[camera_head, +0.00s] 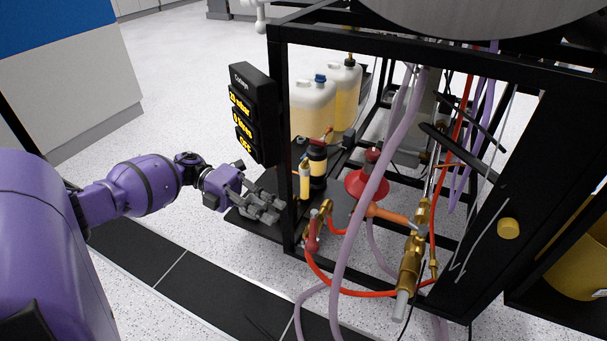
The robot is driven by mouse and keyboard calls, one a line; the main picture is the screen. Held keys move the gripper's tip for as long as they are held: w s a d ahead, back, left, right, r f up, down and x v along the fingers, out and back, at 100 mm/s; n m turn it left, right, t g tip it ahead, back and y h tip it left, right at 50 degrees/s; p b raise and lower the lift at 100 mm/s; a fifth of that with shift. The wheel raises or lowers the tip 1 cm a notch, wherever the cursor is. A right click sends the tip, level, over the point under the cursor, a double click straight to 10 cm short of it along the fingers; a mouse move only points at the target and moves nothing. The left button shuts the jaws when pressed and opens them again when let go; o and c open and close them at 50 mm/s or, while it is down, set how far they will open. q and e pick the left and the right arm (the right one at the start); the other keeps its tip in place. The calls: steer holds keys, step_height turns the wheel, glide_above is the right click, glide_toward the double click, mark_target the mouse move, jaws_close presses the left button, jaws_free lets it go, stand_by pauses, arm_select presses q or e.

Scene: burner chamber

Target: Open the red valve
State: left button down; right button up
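A small valve with a red handle (314,236) on a brass fitting (325,209) sits low at the front of the black frame, just right of its front left post. A red hose runs from it. My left gripper (272,208) is left of that post, a short way left of the red handle and apart from it. Its grey fingers look spread, with nothing between them. Another red lever (321,137) sits higher, on top of a small black and yellow canister (317,168). My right gripper is not in view.
The frame's front left post (284,190) stands between my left gripper and the red handle. A black display box (253,113) hangs above the gripper. Purple hoses (372,185) and a brass pipe assembly (410,265) are on the right. White jugs (312,108) stand behind.

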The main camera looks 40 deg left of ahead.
arm_select(q)
steer(key=s+d+f+n+t+y+p, duration=0.4)
steer(key=d+f+n+t+y+p, duration=0.6)
steer(key=n, duration=0.9)
steer(key=s+d+f+n+g+y+p, duration=0.15)
steer(key=s+d+n+g, duration=0.3)
steer(key=s, duration=0.55)
steer(key=s+d+f+n+g+y+p, duration=0.1)
steer(key=s+d+f+n+g+p, duration=0.15)
steer(key=s+d+g, duration=0.55)
step_height(320, 180, up, 27)
steer(key=m+p, duration=0.5)
steer(key=p, duration=0.6)
glide_above(313, 230)
steer(key=w+d, duration=0.2)
steer(key=d, duration=0.2)
step_height(313, 230, down, 10)
steer(key=b, duration=0.3)
steer(key=shift+s+a+f+t, duration=0.15)
steer(key=shift+f+t, duration=0.05)
steer(key=shift+t, duration=0.15)
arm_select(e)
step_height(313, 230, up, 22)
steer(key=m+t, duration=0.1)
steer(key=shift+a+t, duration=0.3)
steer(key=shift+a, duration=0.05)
